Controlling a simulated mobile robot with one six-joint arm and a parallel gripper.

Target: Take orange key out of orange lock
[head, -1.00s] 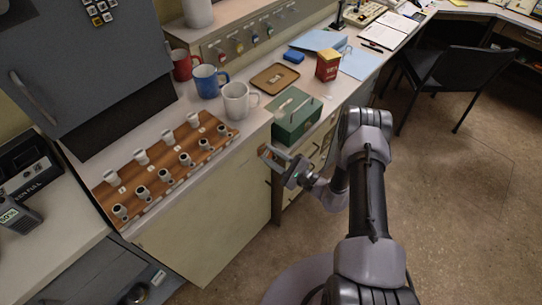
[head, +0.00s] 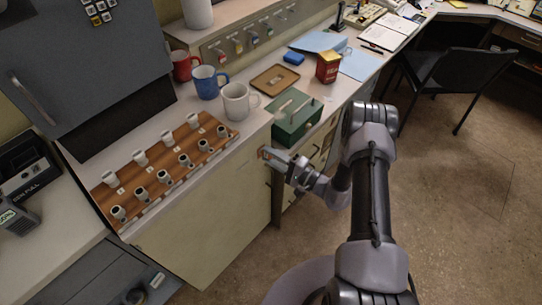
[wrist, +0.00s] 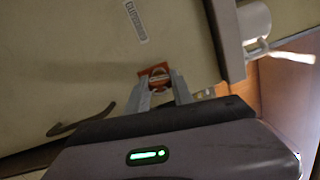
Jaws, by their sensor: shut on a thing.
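The orange lock (wrist: 146,72) is a small orange patch on the beige cabinet front in the wrist view. It also shows in the head view as a small orange spot (head: 262,153) just below the counter edge. The orange key (wrist: 159,83) is a small orange piece at the lock, between my fingertips. My gripper (wrist: 160,86) is shut on the key, its tips close against the cabinet front. In the head view my gripper (head: 269,155) reaches the panel from the right. The key's shaft is hidden, and I cannot see how deep it sits.
A green box (head: 297,122) stands on the counter just above my gripper. A white mug (head: 237,102) stands near the counter edge. Open floor (head: 455,215) lies to the right.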

